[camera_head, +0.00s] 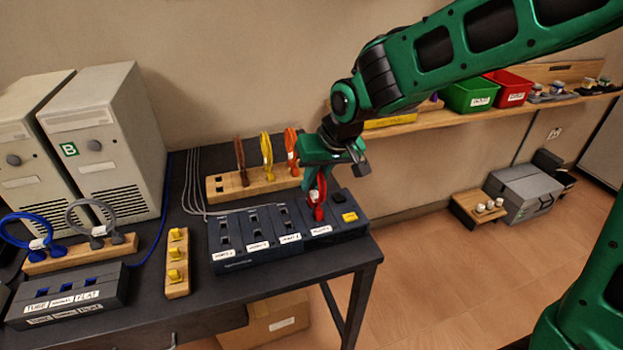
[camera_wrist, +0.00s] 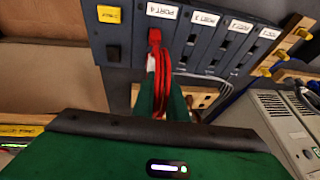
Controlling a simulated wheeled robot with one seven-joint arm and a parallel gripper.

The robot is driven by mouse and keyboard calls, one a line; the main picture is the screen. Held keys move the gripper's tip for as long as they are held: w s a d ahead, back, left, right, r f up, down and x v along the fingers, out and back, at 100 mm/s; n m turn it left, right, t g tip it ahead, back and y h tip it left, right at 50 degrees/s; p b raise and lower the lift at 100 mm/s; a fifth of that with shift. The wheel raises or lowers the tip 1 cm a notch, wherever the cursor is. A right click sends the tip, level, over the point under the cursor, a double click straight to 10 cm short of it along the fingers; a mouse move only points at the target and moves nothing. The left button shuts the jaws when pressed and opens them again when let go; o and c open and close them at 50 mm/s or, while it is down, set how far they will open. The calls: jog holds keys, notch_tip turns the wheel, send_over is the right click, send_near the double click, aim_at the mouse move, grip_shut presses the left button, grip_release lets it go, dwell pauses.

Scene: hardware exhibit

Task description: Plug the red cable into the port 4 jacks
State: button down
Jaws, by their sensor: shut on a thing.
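My gripper (camera_head: 320,176) is shut on the red cable (camera_head: 318,194), just above the dark port block (camera_head: 240,262) on the table. In the wrist view, the red cable (camera_wrist: 163,75) is a looped bundle between the fingers of my gripper (camera_wrist: 162,98). A red plug end (camera_wrist: 154,36) is at the port 4 section, close to the PORT 4 label (camera_wrist: 162,11). I cannot tell whether it is seated in the jack. The cable's other end and the second port 4 jack are hidden. Ports 1 to 3 show dark, empty jacks.
A wooden rack (camera_head: 228,190) with brown, yellow and orange cables stands behind the block. A wooden strip with yellow pieces (camera_head: 175,274) is to the left. A second dark block (camera_head: 70,301) and two computer towers (camera_head: 108,135) are farther left. The block's right end has a yellow label (camera_head: 349,217).

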dwell(0.3)
jog(key=c, duration=1.7)
grip_release()
jog(key=shift+o, duration=0.7)
jog(key=o, duration=0.5)
jog(key=shift+r, duration=0.15)
jog(key=shift+v, duration=3.65)
jog(key=shift+s, duration=0.15)
